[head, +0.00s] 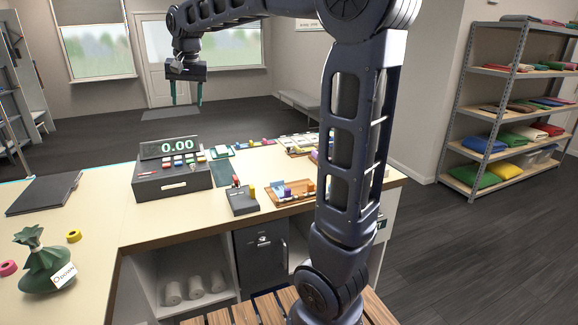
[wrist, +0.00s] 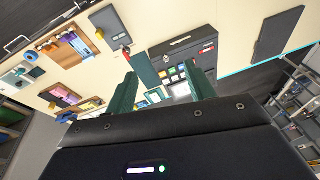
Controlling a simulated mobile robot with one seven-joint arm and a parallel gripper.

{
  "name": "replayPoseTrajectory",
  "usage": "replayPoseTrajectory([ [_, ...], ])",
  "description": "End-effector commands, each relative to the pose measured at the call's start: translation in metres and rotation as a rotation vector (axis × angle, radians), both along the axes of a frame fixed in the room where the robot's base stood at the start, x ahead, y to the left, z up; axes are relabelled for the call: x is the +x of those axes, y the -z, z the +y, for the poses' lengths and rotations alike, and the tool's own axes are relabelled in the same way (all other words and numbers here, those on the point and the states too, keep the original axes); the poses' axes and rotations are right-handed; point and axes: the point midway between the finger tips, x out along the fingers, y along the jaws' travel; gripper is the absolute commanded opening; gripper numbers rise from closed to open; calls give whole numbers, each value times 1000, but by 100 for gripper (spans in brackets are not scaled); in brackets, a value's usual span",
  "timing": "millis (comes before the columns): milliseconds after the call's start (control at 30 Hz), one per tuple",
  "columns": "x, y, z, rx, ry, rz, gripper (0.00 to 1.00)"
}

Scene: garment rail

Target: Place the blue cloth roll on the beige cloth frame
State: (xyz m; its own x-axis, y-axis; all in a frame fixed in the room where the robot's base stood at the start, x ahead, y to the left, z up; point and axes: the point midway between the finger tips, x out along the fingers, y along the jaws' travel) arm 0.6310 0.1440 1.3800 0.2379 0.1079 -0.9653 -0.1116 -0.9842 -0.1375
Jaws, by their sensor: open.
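My gripper (head: 186,99) is open and empty, its two green fingers pointing down, raised above the far side of the counter (head: 110,205). In the wrist view my gripper (wrist: 165,84) has its fingers apart over the cash register (wrist: 185,62). I cannot make out a blue cloth roll or a beige cloth frame for certain. A blue folded cloth (head: 484,145) lies on the rack at the right.
The register (head: 172,181), a dark folder (head: 45,194), a green sack (head: 45,268) and yellow tape (head: 74,236) stand on the counter. Pale rolls (head: 195,286) lie in the cubby below. A metal rack (head: 452,177) stands at the right. The floor (head: 460,235) between is clear.

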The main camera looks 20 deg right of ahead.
Motion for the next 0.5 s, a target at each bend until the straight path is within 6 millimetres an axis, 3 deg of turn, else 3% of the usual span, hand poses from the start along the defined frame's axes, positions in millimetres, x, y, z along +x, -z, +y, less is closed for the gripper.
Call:
replayPoseTrajectory([
  [33, -13, 2, -21, -3, 1, -11, 54],
  [200, -55, 18, -78, -21, -20, -45, 54],
  [500, -139, 63, -159, -67, -53, -103, 54],
])
